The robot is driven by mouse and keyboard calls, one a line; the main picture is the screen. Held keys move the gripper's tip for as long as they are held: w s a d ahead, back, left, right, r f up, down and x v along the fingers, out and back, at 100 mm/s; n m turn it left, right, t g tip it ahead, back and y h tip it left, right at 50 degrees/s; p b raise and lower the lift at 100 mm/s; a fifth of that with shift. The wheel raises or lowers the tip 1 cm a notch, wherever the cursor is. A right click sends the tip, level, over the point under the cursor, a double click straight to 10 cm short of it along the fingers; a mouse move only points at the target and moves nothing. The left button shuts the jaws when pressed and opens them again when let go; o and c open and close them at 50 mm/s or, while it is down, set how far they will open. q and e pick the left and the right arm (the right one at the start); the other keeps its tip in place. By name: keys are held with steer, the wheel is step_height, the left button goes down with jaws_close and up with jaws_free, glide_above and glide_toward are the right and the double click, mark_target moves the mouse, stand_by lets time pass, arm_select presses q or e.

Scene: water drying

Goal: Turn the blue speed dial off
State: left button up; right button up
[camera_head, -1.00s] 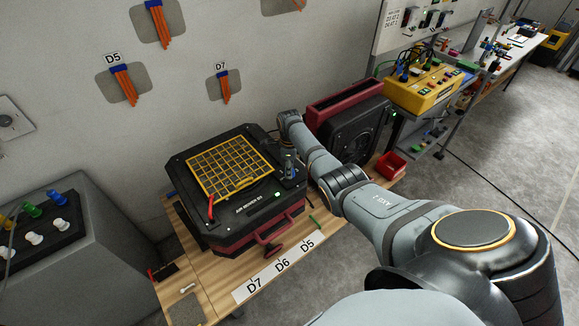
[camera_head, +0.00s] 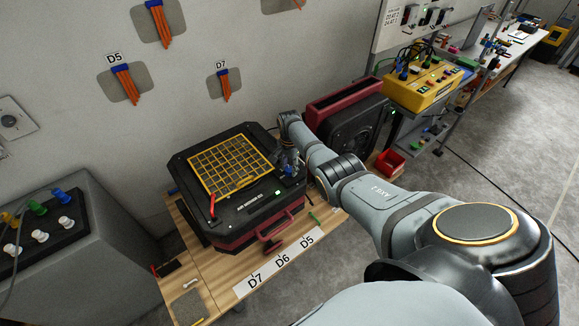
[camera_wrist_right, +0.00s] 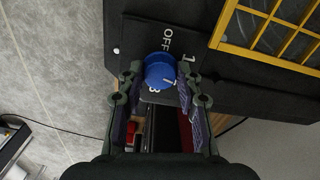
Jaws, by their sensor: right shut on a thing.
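The blue speed dial (camera_wrist_right: 158,72) is in the right wrist view, on the black box's (camera_head: 254,210) top, beside the markings OFF, 1 and 3. A small white mark shows at its lower right edge. My right gripper (camera_wrist_right: 160,70) has its fingers on both sides of the dial and is shut on it. My left gripper is not in view.
A yellow grid (camera_head: 228,166) covers part of the box top. A small green light (camera_head: 278,192) is lit near its front. The wooden table (camera_head: 203,268) bears labels D7, D6 and D5. A dark red case (camera_head: 357,125) and a red bin (camera_head: 390,162) stand beyond my right arm.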

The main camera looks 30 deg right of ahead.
steer(key=n, duration=0.5)
steer(key=shift+n, duration=0.3)
steer(key=n, duration=1)
steer(key=shift+n, duration=2.7)
steer(key=o, duration=1.2)
steer(key=shift+c, duration=0.2)
steer(key=shift+d+r, duration=0.1)
steer(key=shift+r, duration=0.05)
